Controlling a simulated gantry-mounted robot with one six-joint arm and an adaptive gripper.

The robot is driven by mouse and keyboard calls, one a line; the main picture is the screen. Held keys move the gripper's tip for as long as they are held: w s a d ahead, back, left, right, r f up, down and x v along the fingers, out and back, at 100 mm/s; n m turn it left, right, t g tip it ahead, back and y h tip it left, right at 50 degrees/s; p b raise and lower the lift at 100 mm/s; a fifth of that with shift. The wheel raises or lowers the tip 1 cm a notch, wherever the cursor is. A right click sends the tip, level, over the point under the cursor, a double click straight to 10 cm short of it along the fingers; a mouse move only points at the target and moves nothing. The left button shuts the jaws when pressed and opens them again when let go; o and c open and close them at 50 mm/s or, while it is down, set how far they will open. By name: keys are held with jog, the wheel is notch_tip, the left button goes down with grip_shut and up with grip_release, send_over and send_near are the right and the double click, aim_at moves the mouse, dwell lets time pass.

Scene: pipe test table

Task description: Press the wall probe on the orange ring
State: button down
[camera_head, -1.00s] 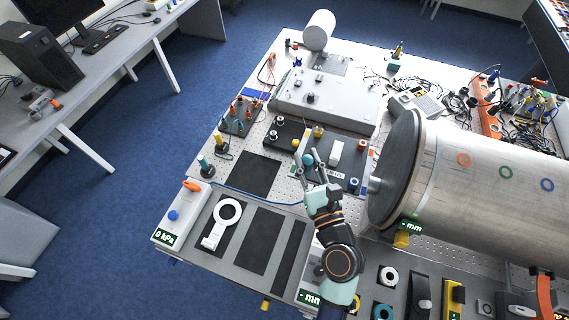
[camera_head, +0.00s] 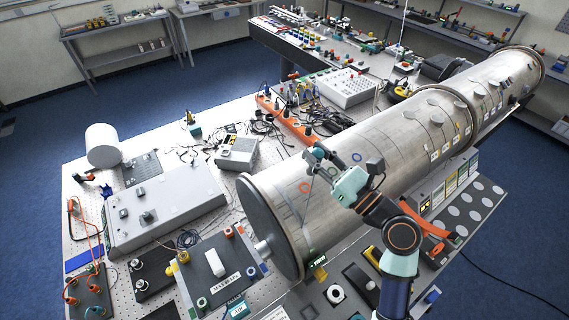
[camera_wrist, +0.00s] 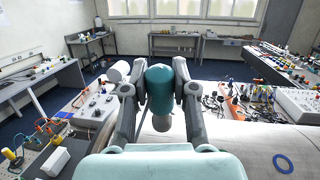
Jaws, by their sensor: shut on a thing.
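The orange ring (camera_head: 304,187) is on the pipe wall, a little below and left of the gripper. A blue ring (camera_head: 357,157) is to the right, and it also shows in the wrist view (camera_wrist: 284,163). The orange ring is not seen in the wrist view. Whether the probe touches the pipe cannot be told.
The pipe's dark end flange (camera_head: 262,228) faces left. A labelled block (camera_head: 222,270) and a grey panel (camera_head: 165,208) stand left of the pipe. Cables (camera_head: 268,130) and an orange strip (camera_head: 285,120) lie behind it.

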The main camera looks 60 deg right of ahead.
aim_at(312, 174)
jog(key=shift+s+a+r+p, duration=0.1)
jog(key=shift+p, duration=0.25)
jog(key=shift+f, duration=0.25)
jog(key=shift+w+d+f+b, duration=0.15)
jog(key=shift+f+b, duration=0.45)
jog(key=shift+f, duration=0.3)
jog(key=shift+w+f+b, duration=0.2)
jog(key=shift+f+b, duration=0.4)
jog(key=shift+f, duration=0.35)
jog(key=shift+w+d+f+b, duration=0.15)
jog(key=shift+f+b, duration=0.45)
jog(key=shift+f, duration=0.3)
jog(key=shift+r, duration=0.2)
jog(key=shift+p, duration=0.85)
jog(key=shift+w+d+f+b, duration=0.15)
jog(key=shift+f+b, duration=0.25)
jog(key=shift+f, duration=0.45)
jog(key=shift+w+a+f+b, duration=0.15)
jog(key=shift+f+b, duration=0.2)
jog(key=shift+f, duration=0.45)
jog(key=shift+d+r, duration=0.1)
